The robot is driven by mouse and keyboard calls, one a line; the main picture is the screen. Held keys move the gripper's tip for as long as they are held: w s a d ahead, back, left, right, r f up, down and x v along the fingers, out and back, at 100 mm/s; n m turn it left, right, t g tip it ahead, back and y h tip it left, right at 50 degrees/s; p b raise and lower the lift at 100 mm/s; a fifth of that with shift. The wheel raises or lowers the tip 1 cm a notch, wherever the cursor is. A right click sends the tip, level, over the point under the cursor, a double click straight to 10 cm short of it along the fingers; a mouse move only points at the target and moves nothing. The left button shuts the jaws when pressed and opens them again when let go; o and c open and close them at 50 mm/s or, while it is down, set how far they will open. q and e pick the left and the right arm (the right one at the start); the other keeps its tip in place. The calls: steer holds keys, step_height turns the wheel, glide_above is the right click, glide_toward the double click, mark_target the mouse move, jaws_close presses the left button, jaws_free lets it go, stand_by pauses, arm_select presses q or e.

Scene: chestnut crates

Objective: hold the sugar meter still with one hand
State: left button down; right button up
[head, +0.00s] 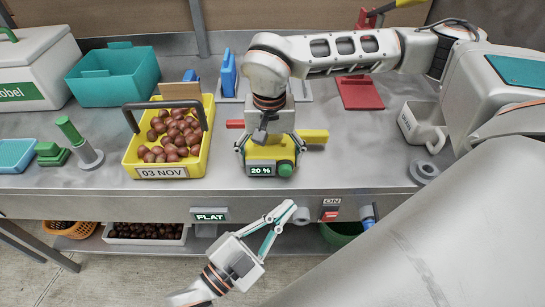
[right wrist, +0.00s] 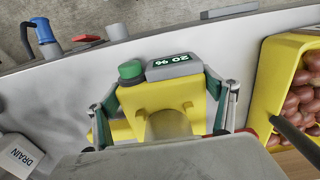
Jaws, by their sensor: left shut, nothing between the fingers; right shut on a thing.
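The sugar meter (head: 270,160) is a yellow block on the steel table, with a green knob (head: 285,168) and a small display (head: 260,170) reading 20 %. My right gripper (head: 268,140) comes down on it from above and is shut on it. In the right wrist view the meter (right wrist: 160,96) sits between my right gripper's two fingers (right wrist: 163,115), one on each side of the yellow body. My left gripper (head: 285,212) is shut and empty, low in the head view, in front of the table's front edge and apart from the meter.
A yellow crate (head: 128,160) of chestnuts, labelled 03 NOV, stands left of the meter. A teal bin (head: 115,85) and white cooler (head: 35,65) are behind it. A DRAIN container (head: 424,125) stands to the right. The table front carries a FLAT label (head: 209,215) and an ON switch (head: 330,209).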

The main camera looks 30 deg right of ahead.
steer(key=o, duration=1.3)
steer(key=shift+c, duration=0.2)
